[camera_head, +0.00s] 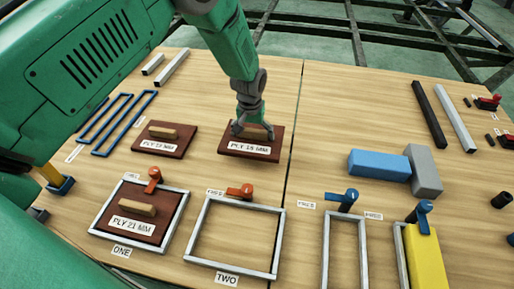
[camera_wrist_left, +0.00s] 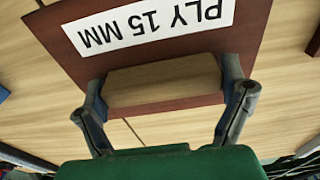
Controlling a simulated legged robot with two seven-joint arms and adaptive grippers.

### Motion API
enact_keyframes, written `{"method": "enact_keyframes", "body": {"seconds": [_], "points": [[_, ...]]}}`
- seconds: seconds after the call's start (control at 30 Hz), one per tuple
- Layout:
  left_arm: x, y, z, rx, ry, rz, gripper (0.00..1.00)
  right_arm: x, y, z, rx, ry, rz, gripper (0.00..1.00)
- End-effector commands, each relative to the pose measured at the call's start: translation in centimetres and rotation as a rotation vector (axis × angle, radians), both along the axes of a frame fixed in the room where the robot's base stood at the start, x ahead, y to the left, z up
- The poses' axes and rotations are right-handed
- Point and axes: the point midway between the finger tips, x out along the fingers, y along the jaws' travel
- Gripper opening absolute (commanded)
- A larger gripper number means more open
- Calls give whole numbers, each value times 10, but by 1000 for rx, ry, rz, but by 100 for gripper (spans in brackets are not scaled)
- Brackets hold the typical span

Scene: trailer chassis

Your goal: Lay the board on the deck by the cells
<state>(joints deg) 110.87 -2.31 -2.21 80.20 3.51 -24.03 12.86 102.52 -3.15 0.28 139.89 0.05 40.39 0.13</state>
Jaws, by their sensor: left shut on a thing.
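My left gripper (camera_head: 252,130) is shut on the wooden grip block of a dark red-brown board (camera_head: 276,149) labelled PLY 15 MM. The wrist view shows one finger at each end of the block (camera_wrist_left: 163,82) and the label (camera_wrist_left: 150,25). I cannot tell whether the board touches the deck (camera_head: 330,120). Cell ONE (camera_head: 103,234) is a pale frame around a board (camera_head: 134,225) labelled PLY 21 MM. Cell TWO (camera_head: 229,267) is an empty pale frame with a red clamp (camera_head: 240,191) at its back edge. My right gripper is not in view.
Another board (camera_head: 165,146) with a grip block lies left of the held one. Blue (camera_head: 378,164) and grey (camera_head: 424,170) blocks, a yellow block (camera_head: 427,262) and narrow frames (camera_head: 345,220) stand to the right. A dark seam runs down the deck.

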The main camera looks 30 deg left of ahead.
Motion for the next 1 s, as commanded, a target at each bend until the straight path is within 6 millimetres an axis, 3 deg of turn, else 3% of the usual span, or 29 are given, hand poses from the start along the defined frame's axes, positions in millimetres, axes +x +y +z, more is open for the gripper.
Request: {"method": "enact_keyframes", "body": {"seconds": [0.37, 0.57, 0.6, 0.63, 1.0], "points": [[1, 0, -49, 0, -2, 0, 48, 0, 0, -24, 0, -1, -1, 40], [1, 0, -49, 0, -3, 1, 48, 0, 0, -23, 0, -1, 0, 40], [1, 0, -49, -1, -2, 1, 94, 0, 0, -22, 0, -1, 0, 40], [0, 0, -49, -1, -2, 1, 100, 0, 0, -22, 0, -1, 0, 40], [0, -1, -42, 0, -2, 0, 100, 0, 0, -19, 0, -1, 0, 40]]}}
